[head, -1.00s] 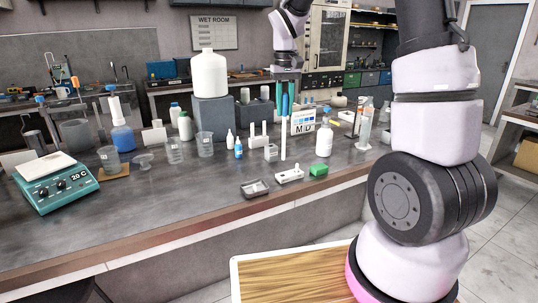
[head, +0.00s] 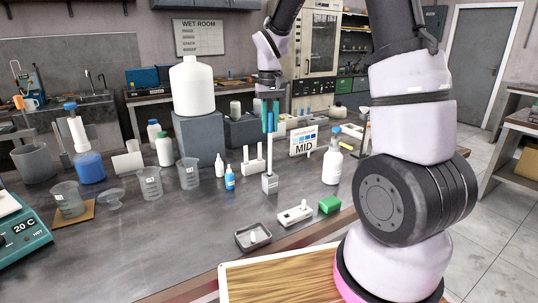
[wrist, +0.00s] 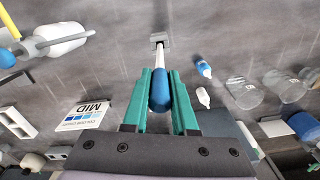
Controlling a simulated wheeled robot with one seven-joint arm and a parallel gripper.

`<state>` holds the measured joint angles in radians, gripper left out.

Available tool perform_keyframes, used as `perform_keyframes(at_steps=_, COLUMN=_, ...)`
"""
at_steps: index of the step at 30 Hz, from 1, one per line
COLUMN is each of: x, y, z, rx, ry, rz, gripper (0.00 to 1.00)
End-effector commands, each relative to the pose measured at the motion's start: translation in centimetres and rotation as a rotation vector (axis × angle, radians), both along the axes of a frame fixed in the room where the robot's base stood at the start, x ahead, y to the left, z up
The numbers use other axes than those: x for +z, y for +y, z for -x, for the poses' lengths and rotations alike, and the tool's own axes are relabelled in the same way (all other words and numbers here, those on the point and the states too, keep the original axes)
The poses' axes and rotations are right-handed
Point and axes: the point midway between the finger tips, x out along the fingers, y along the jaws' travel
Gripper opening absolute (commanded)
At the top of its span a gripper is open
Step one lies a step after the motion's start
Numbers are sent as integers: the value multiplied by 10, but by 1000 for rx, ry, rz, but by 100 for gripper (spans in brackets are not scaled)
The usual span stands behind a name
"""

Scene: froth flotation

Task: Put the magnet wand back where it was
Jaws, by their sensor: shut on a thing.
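The magnet wand (head: 270,156) is a white rod with a blue handle, which shows clearly in the wrist view (wrist: 160,90). My gripper (head: 270,130) has its teal fingers shut on the blue handle, and the wand hangs about upright. The wand's lower end meets a small grey block holder (head: 269,184) on the bench, also in the wrist view (wrist: 159,38). I cannot tell whether the tip is inside the block or just above it.
A white two-post stand (head: 254,163) and small dropper bottles are left of the holder. A MID card (head: 304,142) and white bottle (head: 332,163) are right. A grey tray (head: 253,237), a white slotted block (head: 295,213) and a green block (head: 330,204) lie in front.

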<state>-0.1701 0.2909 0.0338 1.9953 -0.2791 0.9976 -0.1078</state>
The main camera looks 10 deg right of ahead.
Motion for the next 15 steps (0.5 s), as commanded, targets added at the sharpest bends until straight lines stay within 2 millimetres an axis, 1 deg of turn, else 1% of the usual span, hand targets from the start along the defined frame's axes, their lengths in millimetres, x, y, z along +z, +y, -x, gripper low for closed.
perform_keyframes(at_steps=1, x=-9, y=0, z=1, rx=0, ry=4, rz=0, gripper=0)
perform_keyframes(at_steps=7, x=-29, y=0, z=0, rx=-1, ry=2, rz=0, gripper=0)
perform_keyframes(at_steps=12, x=-53, y=0, z=0, rx=-1, ry=2, rz=0, gripper=0)
perform_keyframes(at_steps=15, x=-59, y=0, z=0, rx=-2, ry=1, rz=0, gripper=0)
